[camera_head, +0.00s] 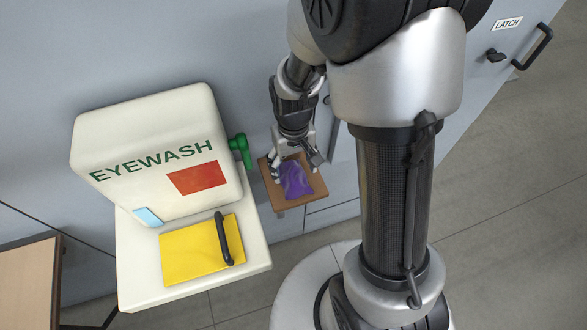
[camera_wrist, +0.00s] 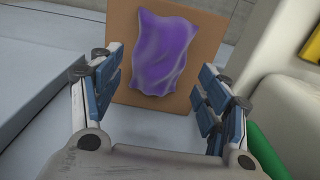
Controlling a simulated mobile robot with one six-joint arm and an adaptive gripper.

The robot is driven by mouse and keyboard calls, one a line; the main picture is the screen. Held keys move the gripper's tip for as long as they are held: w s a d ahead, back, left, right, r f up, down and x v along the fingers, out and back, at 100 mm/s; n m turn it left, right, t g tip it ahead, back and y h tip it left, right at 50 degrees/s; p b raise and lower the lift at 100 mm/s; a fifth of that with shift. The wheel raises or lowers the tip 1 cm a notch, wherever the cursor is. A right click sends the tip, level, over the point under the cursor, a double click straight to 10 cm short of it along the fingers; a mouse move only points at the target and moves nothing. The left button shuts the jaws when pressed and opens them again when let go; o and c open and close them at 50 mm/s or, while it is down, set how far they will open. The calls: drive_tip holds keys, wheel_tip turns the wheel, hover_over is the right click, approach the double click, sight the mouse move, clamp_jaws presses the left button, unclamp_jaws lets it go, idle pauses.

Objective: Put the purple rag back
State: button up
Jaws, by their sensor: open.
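The purple rag (camera_head: 295,180) lies crumpled on a small brown wooden shelf (camera_head: 315,191) in the head view, low against the grey wall. In the wrist view the rag (camera_wrist: 162,52) lies flat-looking on the brown board (camera_wrist: 122,85). My gripper (camera_head: 291,163) is right above the rag in the head view. In the wrist view its two blue-padded fingers (camera_wrist: 163,92) are spread apart, with the rag beyond and between them. The gripper holds nothing, and I see a gap between the fingers and the rag.
A white eyewash unit (camera_head: 140,135) with a yellow panel (camera_head: 192,255) and black handle stands left of the shelf. Its green valve (camera_head: 240,150) juts out close to my gripper. A brown surface (camera_head: 28,282) is at far left. A latch handle (camera_head: 534,46) is at upper right.

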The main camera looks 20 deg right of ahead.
wheel_tip(320, 180, up, 8)
drive_tip(key=r+p, duration=0.1)
drive_tip(key=p, duration=0.1)
wheel_tip(320, 180, up, 10)
drive_tip(key=f+t, duration=0.1)
drive_tip(key=t, duration=0.1)
hover_over(294, 172)
drive_tip(key=s, duration=0.5)
drive_tip(key=s+r+t, duration=0.2)
drive_tip(key=s+r, duration=0.5)
drive_tip(key=s, duration=0.3)
drive_tip(key=shift+r+t, duration=0.3)
